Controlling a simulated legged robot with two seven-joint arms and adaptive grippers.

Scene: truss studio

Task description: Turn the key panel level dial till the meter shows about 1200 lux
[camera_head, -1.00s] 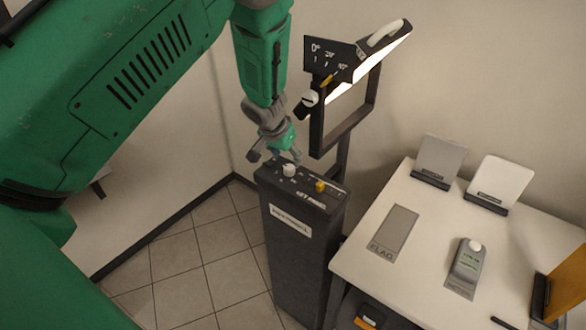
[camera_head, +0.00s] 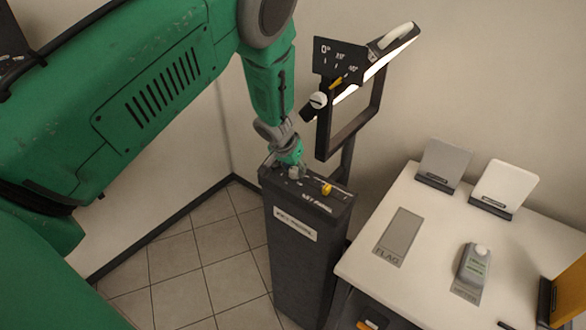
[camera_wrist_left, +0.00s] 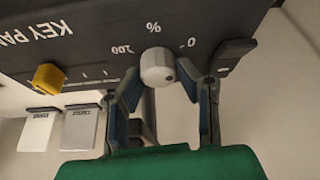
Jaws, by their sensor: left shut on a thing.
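The key panel (camera_head: 310,235) is a dark upright box with a labelled top. Its level dial (camera_wrist_left: 158,66) is a white knob between the 0 and 100 % marks in the left wrist view. My left gripper (camera_head: 291,166) is over the dial's end of the panel top, shut on the dial, with one finger on each side. A yellow knob (camera_wrist_left: 47,77) sits beside it on the same panel. The light meter (camera_head: 472,266), grey with a white dome, lies on the table; its reading is too small to read. My right gripper is out of view.
A lit lamp panel (camera_head: 392,48) hangs in a dark frame (camera_head: 350,135) just behind the key panel. The white table (camera_head: 430,225) at right carries a grey card (camera_head: 444,160), a white card (camera_head: 503,182) and a flat FLAG plate (camera_head: 398,237).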

